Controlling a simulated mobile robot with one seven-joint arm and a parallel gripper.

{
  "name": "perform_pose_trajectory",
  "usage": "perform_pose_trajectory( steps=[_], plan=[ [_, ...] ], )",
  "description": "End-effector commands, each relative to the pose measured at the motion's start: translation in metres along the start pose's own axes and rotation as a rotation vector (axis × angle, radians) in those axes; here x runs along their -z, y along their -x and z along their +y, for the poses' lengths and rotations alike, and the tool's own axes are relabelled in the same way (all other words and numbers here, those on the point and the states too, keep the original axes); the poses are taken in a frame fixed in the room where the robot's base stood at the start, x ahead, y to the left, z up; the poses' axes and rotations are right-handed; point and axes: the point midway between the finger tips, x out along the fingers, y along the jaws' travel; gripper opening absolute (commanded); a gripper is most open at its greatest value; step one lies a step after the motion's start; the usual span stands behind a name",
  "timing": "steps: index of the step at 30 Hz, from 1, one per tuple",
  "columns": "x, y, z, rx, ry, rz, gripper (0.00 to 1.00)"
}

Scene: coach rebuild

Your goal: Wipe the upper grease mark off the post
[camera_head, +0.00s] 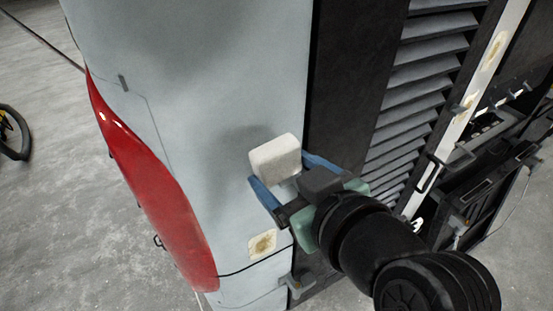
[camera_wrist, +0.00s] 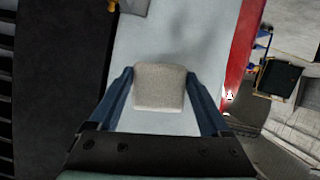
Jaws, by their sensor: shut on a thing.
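My gripper (camera_head: 292,180) has blue fingers and is shut on a whitish block-shaped wiping pad (camera_head: 275,157). In the wrist view the pad (camera_wrist: 160,88) sits between the fingertips. The pad is in front of a pale blue-grey body panel; I cannot tell whether it touches it. A narrow white post (camera_head: 480,80) stands at the right of the head view, well away from the pad. It bears an upper yellow-brown grease mark (camera_head: 494,50) and a lower one (camera_head: 465,105). Another yellowish mark (camera_head: 262,244) is on the pale panel below my gripper.
A red lamp (camera_head: 150,185) runs down the pale panel's left edge. Dark louvres (camera_head: 425,75) lie between the panel and the post. Black frames and brackets (camera_head: 490,185) crowd the lower right. Grey floor (camera_head: 60,200) is open at the left.

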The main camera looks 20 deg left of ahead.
Motion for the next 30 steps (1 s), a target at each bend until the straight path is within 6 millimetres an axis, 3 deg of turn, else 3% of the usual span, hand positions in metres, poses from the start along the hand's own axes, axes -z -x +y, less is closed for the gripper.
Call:
perform_pose_trajectory(
  steps=[11, 22, 30],
  plan=[
    [-0.001, 0.003, 0.000, -0.001, 0.000, 0.000, 0.37],
    [-0.012, 0.028, 0.001, -0.003, -0.002, -0.001, 0.37],
    [-0.012, 0.030, 0.000, -0.001, 0.000, 0.000, 0.37]
  ],
)
